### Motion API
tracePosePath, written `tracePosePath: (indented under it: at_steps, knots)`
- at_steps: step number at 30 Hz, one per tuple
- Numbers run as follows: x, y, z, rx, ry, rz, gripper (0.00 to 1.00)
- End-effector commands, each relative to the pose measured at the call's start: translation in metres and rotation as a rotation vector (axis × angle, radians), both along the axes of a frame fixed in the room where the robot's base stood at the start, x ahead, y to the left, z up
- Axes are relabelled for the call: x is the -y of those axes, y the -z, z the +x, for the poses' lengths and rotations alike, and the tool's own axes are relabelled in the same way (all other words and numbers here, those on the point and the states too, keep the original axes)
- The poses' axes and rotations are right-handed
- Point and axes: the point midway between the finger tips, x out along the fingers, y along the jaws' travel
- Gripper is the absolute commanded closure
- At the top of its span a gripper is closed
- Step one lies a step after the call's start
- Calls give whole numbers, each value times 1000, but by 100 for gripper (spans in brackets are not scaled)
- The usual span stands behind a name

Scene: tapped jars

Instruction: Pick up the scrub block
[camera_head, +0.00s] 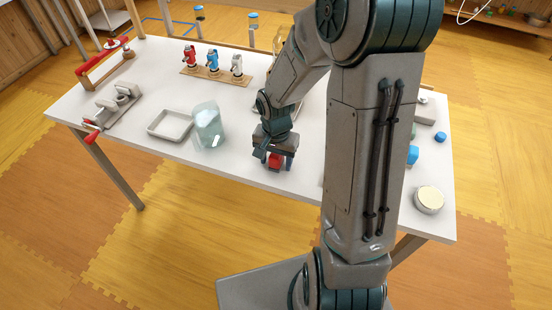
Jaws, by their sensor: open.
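A small red block (275,162), which looks like the scrub block, is on the white table near its front edge. My gripper (273,157) points down over it, with one finger on each side of the block. The jaws are open, and I cannot tell whether either finger touches it. The gripper body hides the top and back of the block.
Red, blue and white taps (212,62) stand on a wooden board behind. A round pale-topped tin (429,199) is at right. My arm hides the table's middle right.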

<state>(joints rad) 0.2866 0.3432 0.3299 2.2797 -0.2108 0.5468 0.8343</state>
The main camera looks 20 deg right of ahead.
Motion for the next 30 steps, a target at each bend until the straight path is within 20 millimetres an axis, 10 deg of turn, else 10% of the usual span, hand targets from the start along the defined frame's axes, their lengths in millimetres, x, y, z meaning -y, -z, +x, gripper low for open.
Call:
tracePosePath:
  at_steps: [4,10,30]
  knots:
    - [0,0,0,1,0,-1,44]
    - [0,-1,0,1,0,-1,92]
    - [0,-37,2,7,1,-2,92]
